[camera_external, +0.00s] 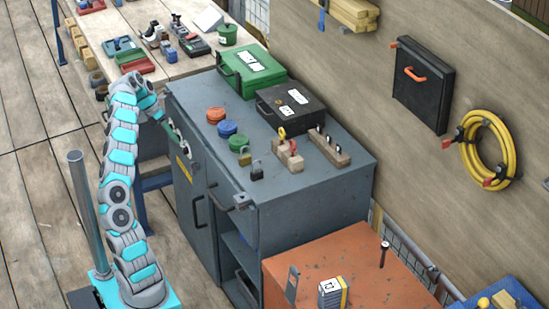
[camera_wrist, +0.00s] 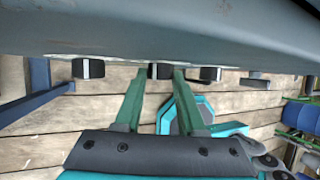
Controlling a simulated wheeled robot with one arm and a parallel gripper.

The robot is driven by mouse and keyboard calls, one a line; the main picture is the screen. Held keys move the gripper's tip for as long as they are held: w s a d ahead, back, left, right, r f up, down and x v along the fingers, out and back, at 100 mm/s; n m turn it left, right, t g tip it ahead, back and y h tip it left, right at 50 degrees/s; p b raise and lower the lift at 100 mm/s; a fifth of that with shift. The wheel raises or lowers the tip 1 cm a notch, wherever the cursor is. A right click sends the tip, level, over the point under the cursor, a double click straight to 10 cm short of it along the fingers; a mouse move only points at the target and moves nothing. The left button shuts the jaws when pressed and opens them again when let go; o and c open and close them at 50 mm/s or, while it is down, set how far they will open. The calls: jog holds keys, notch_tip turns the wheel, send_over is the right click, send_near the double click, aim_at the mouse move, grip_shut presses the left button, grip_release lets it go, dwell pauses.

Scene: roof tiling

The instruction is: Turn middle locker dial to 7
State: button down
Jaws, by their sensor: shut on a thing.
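In the wrist view, several small black dials with white marks stick out along the edge of the grey locker (camera_external: 310,199). The middle dial (camera_wrist: 155,71) lies between the green fingertips of my gripper (camera_wrist: 161,77), which is shut on it. One dial (camera_wrist: 89,68) is to the left and another dial (camera_wrist: 210,74) is to the right, both clear of the fingers. No numbers can be read on the dials.
A wooden workbench (camera_external: 135,20) with tools lies beyond the locker. An orange cabinet (camera_external: 350,262) stands at the near end. The plank floor is open to the left.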

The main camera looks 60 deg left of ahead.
aim_at(179, 137)
dwell(0.3)
jog(key=c, duration=0.5)
grip_release()
jog(key=shift+r, duration=1.8)
jog(key=s+d+r+b, duration=0.1)
jog(key=s+d+b, duration=0.2)
jog(key=s+d, duration=0.7)
jog(key=d, duration=0.2)
jog(key=shift+d+r+b, duration=0.2)
jog(key=shift+d+b, duration=0.1)
jog(key=shift+b, duration=0.1)
